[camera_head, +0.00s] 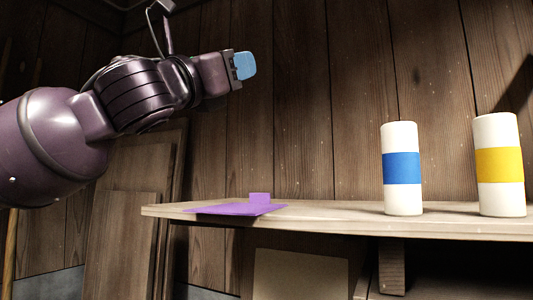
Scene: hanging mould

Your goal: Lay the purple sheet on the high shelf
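The purple sheet (236,209) lies flat on the high shelf (335,220), near its left end and front edge. A small purple tab (260,198) stands up from it. My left gripper (244,66) is in the air well above the sheet, apart from it, pointing right. A light blue pad shows at its tip; I see it side-on and cannot tell whether the fingers are apart. Nothing is seen hanging from it. My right gripper is not in view.
A white cylinder with a blue band (402,168) and a white cylinder with a yellow band (499,165) stand upright on the shelf at the right. A wooden plank wall (300,90) is behind. The shelf between the sheet and the blue-banded cylinder is clear.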

